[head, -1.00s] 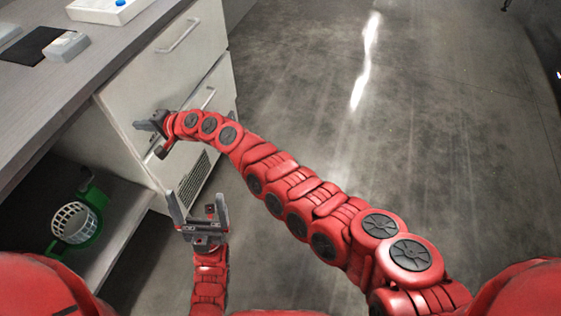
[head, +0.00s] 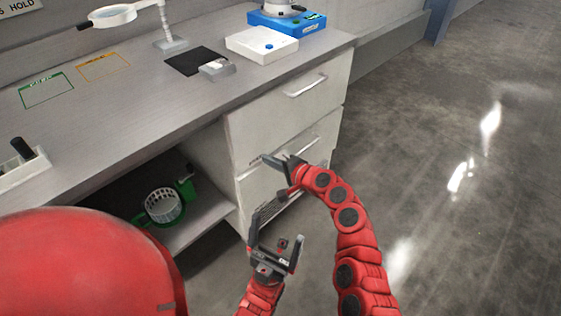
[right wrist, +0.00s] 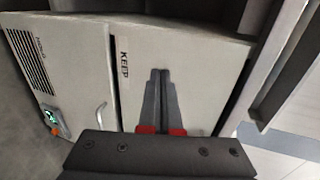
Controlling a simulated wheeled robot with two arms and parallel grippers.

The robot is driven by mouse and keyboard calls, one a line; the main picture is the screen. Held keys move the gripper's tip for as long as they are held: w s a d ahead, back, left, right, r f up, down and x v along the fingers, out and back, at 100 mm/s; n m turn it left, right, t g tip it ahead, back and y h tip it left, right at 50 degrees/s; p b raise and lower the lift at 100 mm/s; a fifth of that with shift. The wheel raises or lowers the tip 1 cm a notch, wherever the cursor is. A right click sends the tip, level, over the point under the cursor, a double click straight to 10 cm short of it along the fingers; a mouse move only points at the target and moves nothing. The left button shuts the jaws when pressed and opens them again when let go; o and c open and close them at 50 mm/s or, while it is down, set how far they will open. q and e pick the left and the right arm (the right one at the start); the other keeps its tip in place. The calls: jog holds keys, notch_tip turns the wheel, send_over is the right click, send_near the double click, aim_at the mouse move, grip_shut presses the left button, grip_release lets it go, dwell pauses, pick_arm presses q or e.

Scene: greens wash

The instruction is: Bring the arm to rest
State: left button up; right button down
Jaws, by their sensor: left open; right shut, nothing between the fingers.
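A grey counter (head: 120,110) carries a magnifier lamp (head: 112,16), a black mat (head: 197,61), a white tray (head: 262,45) and a blue-based device (head: 287,22). A green-rimmed white basket (head: 162,205) stands on the shelf below. The floor (head: 450,130) at right is clear.

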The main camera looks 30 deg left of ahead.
jog(key=v, duration=0.4)
jog(key=shift+d+f, duration=0.1)
jog(key=shift+d, duration=0.05)
